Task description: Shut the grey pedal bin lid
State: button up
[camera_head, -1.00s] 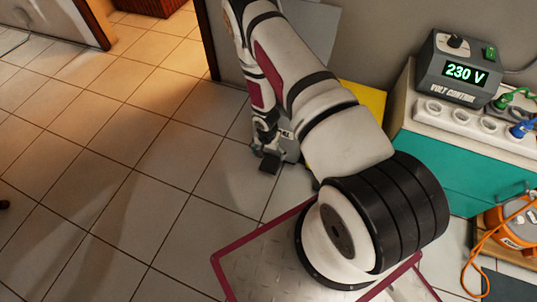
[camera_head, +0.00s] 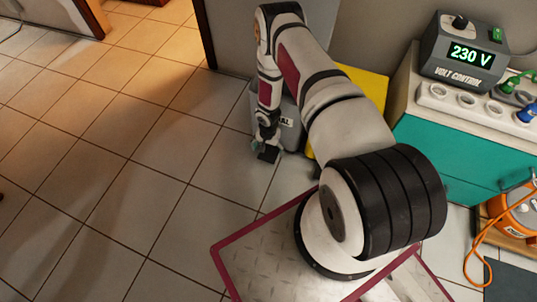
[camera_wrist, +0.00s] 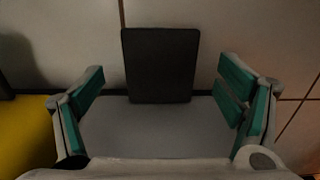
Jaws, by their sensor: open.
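The grey pedal bin (camera_head: 289,128) stands on the floor against the wall, partly hidden behind my arm. A light grey panel (camera_head: 322,20) rises behind my arm; it looks like the raised lid, but most of it is hidden. The black pedal (camera_head: 268,155) sticks out low at the bin's front. My gripper (camera_head: 267,143) is just above the pedal, at the bin's front. In the wrist view, my gripper (camera_wrist: 166,98) is open and empty, its teal pads apart. The pedal (camera_wrist: 160,65) shows beyond and between them, with the bin's grey surface (camera_wrist: 150,127) nearer. I cannot tell whether anything touches.
A yellow bin (camera_head: 368,88) stands close on the right of the grey one; its yellow side (camera_wrist: 25,135) fills the left of the wrist view. Further right are a teal cabinet (camera_head: 445,150) and a voltage unit (camera_head: 463,50). The tiled floor (camera_head: 120,150) on the left is clear.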

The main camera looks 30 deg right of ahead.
aim_at(270, 152)
jog(key=shift+f+b, duration=0.35)
jog(key=shift+f, duration=0.75)
